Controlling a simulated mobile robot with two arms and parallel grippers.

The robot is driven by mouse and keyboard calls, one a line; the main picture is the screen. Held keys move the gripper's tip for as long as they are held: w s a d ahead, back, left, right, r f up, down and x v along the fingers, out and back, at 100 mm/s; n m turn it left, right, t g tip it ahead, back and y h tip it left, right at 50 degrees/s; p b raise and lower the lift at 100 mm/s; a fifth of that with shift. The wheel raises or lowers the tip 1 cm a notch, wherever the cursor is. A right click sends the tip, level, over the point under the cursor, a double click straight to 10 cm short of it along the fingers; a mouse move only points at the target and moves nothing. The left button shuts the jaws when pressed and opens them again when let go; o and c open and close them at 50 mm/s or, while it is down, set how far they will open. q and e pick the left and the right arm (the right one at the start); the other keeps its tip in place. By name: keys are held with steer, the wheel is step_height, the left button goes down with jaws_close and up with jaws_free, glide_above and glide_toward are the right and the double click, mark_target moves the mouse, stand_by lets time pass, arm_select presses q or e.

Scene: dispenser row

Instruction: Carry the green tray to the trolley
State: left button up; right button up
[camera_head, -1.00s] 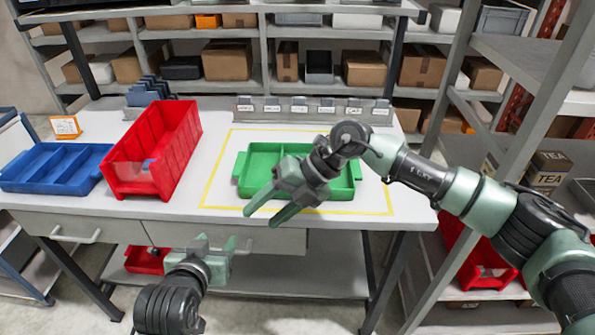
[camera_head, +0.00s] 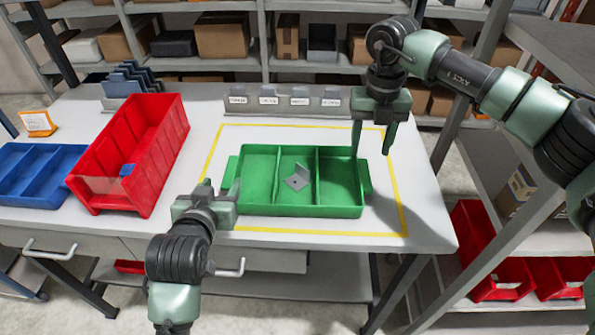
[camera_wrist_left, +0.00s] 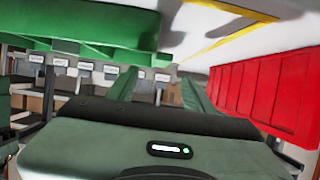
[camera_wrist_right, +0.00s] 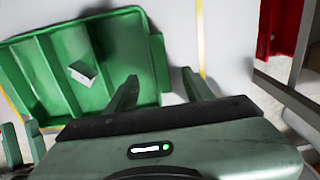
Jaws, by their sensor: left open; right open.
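The green tray (camera_head: 290,210) lies on the white table inside a yellow outline. It has three compartments, and a small grey bracket (camera_head: 297,178) lies in the middle one. My left gripper (camera_head: 220,188) is open and empty at the tray's left end, close to its left handle. My right gripper (camera_head: 372,145) is open and points down over the tray's right end. In the right wrist view the tray's right handle (camera_wrist_right: 159,62) lies ahead, roughly between the fingertips (camera_wrist_right: 158,85). Contact cannot be told. I cannot make out the trolley.
A red bin (camera_head: 130,155) and a blue tray (camera_head: 40,178) stand left of the green tray. A labelled grey rack (camera_head: 285,105) runs along the back of the table. A shelf rack (camera_head: 550,60) stands close on the right. The table right of the tray is clear.

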mark_target(230, 170)
arm_select(q)
steer(key=shift+s+r, duration=0.1)
steer(key=shift+s, duration=0.2)
arm_select(e)
steer(key=shift+s+r, duration=0.1)
steer(key=shift+s, duration=0.2)
arm_select(q)
steer(key=x, duration=0.8)
arm_select(e)
step_height(230, 170, down, 8)
steer(key=shift+w, duration=0.1)
arm_select(q)
jaws_close()
arm_select(e)
jaws_close()
steer(key=shift+r, duration=0.1)
